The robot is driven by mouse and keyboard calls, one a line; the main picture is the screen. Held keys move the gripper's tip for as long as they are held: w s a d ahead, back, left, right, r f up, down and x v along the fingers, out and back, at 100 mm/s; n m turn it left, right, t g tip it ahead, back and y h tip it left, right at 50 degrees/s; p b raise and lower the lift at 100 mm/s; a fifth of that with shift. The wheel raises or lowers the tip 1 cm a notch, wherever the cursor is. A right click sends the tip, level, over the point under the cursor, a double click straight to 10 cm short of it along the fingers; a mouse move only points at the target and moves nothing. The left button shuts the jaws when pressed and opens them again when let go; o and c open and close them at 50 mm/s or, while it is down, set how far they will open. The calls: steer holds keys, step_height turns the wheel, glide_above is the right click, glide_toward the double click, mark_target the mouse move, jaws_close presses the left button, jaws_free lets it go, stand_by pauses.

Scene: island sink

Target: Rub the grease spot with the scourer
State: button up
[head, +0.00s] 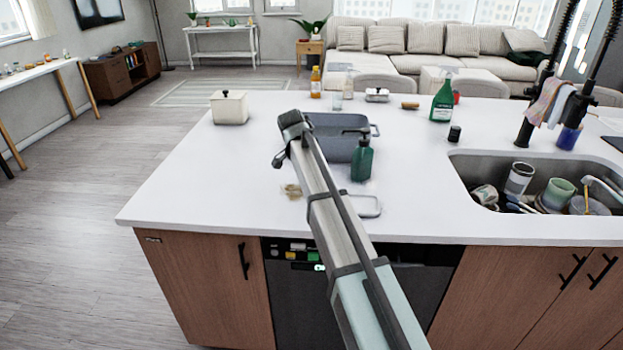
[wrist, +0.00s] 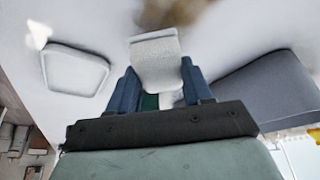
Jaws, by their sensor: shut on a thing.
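My gripper (wrist: 159,76) has dark blue fingers, shut on a pale grey-white block, the scourer (wrist: 153,50), in the wrist view. A dark green patch shows between the fingers below it; I cannot tell if it is part of the scourer. The brown grease spot (wrist: 178,10) is at the top edge of the wrist view, just beyond the scourer's end. I cannot tell whether the scourer touches the counter. In the head view the grease spot (head: 292,191) is a small tan smear on the white counter, left of my arm. The fingers and scourer are hidden there.
A grey basin (head: 334,148) and a dark green pump bottle (head: 361,162) stand beside my arm. A white-rimmed dish (head: 366,206) lies nearer the front edge. The sink (head: 461,171) holds several dishes at right. The counter's left side is clear except for a lidded pot (head: 229,108).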

steer(key=shift+r, duration=2.55)
steer(key=shift+a, duration=0.1)
